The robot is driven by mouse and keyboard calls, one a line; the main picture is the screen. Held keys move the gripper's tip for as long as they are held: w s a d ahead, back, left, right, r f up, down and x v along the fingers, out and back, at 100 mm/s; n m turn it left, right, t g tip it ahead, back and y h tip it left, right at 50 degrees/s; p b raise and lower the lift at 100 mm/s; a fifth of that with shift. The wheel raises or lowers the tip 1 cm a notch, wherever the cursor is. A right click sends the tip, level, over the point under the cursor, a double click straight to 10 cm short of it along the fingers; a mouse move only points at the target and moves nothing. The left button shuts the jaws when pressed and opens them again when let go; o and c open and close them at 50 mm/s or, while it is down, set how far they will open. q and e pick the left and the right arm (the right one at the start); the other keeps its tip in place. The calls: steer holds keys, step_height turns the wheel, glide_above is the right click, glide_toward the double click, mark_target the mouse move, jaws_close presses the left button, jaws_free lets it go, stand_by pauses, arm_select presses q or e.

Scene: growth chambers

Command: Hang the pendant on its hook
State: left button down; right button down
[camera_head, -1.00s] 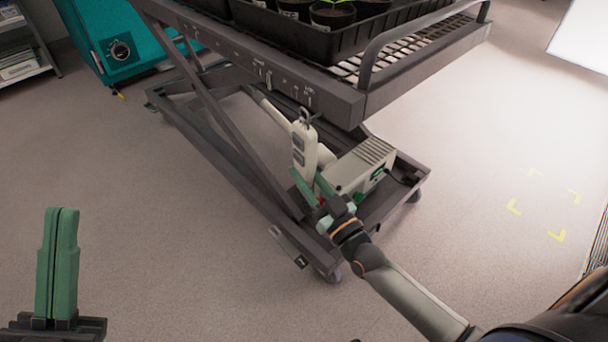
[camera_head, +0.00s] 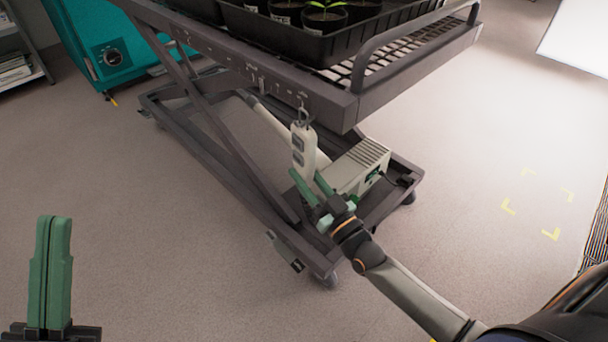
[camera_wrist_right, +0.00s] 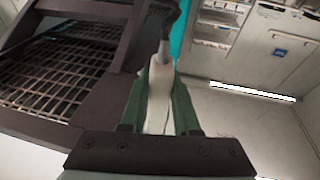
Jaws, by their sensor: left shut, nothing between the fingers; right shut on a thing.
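The pendant (camera_head: 304,147) is a pale handset with grey buttons and a dark loop at its top. My right gripper (camera_head: 311,180) is shut on its lower part and holds it nearly upright beside the trolley. In the right wrist view the pale body (camera_wrist_right: 158,98) shows between the green fingers. The loop (camera_head: 303,117) is just below small hook-like fittings (camera_head: 303,97) on the trolley's side rail. I cannot tell whether the loop touches one. My left gripper (camera_head: 50,265) is shut and empty at the lower left, well away from the trolley.
The trolley's top deck (camera_head: 345,100) overhangs the pendant and carries a black tray (camera_head: 300,45) of potted seedlings. A pale box (camera_head: 362,165) sits on the trolley's lower frame behind my right gripper. Open floor lies left and right. A teal cabinet (camera_head: 95,45) stands at the back left.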

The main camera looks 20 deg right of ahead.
steer(key=shift+f+b, duration=0.6)
steer(key=shift+f, duration=0.25)
steer(key=shift+f, duration=0.15)
steer(key=shift+c, duration=1.6)
jaws_free()
